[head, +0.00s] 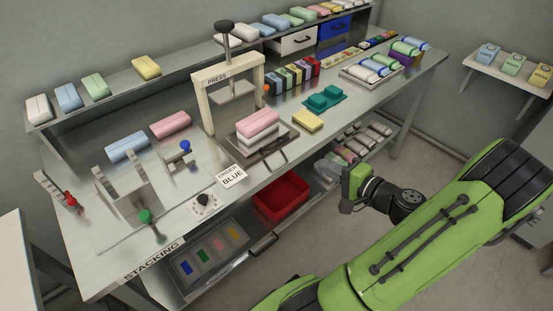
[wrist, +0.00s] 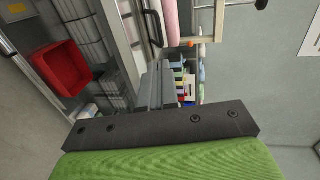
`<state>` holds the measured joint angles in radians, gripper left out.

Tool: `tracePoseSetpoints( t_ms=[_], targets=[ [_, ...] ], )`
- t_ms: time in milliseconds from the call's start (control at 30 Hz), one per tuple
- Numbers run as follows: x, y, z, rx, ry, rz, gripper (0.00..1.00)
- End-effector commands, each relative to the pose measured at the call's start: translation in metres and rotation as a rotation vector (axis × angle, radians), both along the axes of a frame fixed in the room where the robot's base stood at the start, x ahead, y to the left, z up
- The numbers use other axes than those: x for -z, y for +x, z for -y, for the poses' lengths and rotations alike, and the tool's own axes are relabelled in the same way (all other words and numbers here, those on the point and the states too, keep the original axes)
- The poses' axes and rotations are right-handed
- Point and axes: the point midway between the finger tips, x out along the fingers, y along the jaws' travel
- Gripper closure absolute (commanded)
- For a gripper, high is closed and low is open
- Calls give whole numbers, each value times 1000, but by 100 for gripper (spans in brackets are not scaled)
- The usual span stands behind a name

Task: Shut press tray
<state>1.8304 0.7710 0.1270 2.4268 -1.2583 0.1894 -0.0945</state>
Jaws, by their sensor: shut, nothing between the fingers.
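The press (head: 206,100) is a cream frame with a dark knob on top, standing on the metal bench. Its tray (head: 262,153) sticks out in front of the frame, with a pink and white stack (head: 258,125) on it and a dark handle at its front edge. The dark handle (wrist: 153,28) and pink block (wrist: 171,22) also show in the wrist view. My gripper (head: 347,200) is shut and empty, in the air off the bench's front edge, right of the tray and apart from it. Its grey fingers (wrist: 155,85) show in the wrist view.
A yellow block (head: 308,121) and a teal fixture (head: 324,98) sit right of the tray. A red bin (head: 282,198) is below the bench top. The floor beside my arm is clear.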

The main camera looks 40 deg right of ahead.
Motion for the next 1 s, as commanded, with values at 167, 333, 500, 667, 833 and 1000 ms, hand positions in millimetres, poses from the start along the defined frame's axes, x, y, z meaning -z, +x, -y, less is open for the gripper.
tracePoseSetpoints(
  t_ms=[167, 333, 500, 667, 833, 1000],
  targets=[
    [6, 26, -3, -9, -1, 0, 100],
    [14, 64, -5, -12, -2, -2, 100],
    [21, 100, -8, -12, -3, -1, 100],
    [27, 125, -8, -9, -2, -4, 100],
    [28, 136, -8, -6, -1, -4, 100],
    [28, 136, -8, -5, -1, -5, 100]
  ],
)
